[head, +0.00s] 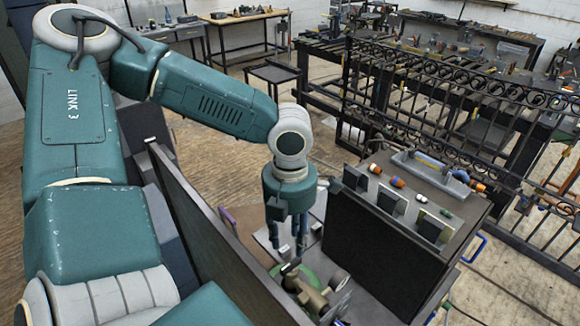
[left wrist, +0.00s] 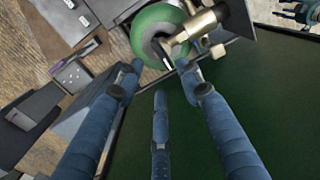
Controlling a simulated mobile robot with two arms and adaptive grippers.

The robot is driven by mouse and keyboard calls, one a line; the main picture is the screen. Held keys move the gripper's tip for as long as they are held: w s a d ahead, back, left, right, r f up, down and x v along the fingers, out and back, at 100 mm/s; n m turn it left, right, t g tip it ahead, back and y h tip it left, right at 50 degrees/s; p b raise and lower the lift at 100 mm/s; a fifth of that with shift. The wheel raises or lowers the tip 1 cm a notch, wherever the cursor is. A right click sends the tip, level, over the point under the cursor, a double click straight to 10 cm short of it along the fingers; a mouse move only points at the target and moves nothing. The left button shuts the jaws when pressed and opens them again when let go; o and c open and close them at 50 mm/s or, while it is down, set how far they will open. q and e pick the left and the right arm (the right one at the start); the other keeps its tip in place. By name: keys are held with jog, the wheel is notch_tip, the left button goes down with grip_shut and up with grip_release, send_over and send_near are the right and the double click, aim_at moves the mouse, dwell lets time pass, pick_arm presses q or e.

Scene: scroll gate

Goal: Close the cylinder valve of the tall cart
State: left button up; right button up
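A green gas cylinder with a brass valve (head: 310,297) stands low between a dark upright panel and a black-sided cart (head: 375,250). In the left wrist view the cylinder's green rounded top (left wrist: 152,32) and the brass valve (left wrist: 198,28) are at the upper middle. My left gripper (head: 292,250) points down just above and behind the valve in the head view. Its three blue fingers (left wrist: 160,95) are spread, with nothing between them. I cannot tell whether a fingertip touches the valve. The valve's handwheel is not clear.
The dark panel (head: 215,235) rises close to the left of my gripper. The cart top at right holds a grey tray (head: 430,175), upright plates and small orange items. A wrought-iron gate (head: 440,105) stands behind. Wooden floor is open at left.

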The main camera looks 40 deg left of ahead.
pick_arm(q)
jog(key=shift+r, duration=2)
